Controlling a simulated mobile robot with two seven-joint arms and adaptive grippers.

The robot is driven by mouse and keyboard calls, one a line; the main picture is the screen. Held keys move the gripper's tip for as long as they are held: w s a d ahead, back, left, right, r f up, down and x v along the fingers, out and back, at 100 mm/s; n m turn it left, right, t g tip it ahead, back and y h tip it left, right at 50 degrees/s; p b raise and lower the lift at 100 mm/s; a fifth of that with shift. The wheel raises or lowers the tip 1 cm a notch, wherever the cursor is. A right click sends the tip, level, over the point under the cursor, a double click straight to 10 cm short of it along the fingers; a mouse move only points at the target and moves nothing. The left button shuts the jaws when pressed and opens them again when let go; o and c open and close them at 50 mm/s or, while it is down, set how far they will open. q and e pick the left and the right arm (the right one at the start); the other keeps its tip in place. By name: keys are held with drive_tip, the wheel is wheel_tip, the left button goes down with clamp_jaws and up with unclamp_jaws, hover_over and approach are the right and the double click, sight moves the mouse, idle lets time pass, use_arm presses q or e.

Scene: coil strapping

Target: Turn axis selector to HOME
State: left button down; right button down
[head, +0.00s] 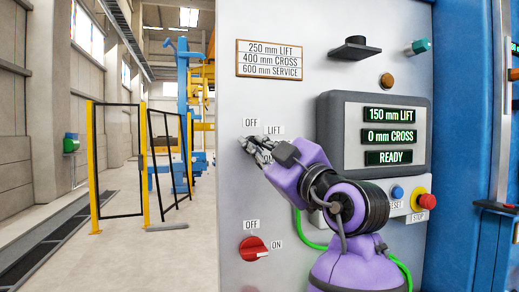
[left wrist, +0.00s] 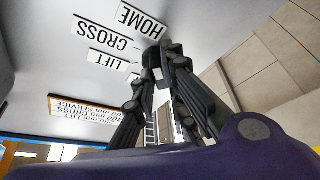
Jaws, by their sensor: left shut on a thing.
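The axis selector (left wrist: 152,54) is a dark knob on the pale panel in the left wrist view. The labels HOME (left wrist: 142,20), CROSS (left wrist: 103,35) and LIFT (left wrist: 107,60) lie around it, upside down in that view. My left gripper (head: 257,150) reaches the panel just below the OFF and LIFT labels in the head view and hides the knob there. It also shows in the left wrist view (left wrist: 158,68), with its fingers shut on the knob. Which label the knob points at cannot be told. My right gripper is not in view.
A display (head: 389,135) reads 150 mm LIFT, 0 mm CROSS, READY. A red OFF/ON switch (head: 253,248) sits below my gripper. A blue RESET button (head: 397,192) and red STOP button (head: 424,201) are at the right. Yellow-posted fencing (head: 146,165) stands left, beyond open floor.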

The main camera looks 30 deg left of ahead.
use_arm(q)
drive_tip(key=c, duration=1.8)
unclamp_jaws()
drive_tip(key=shift+d, duration=0.1)
drive_tip(key=v, duration=1.2)
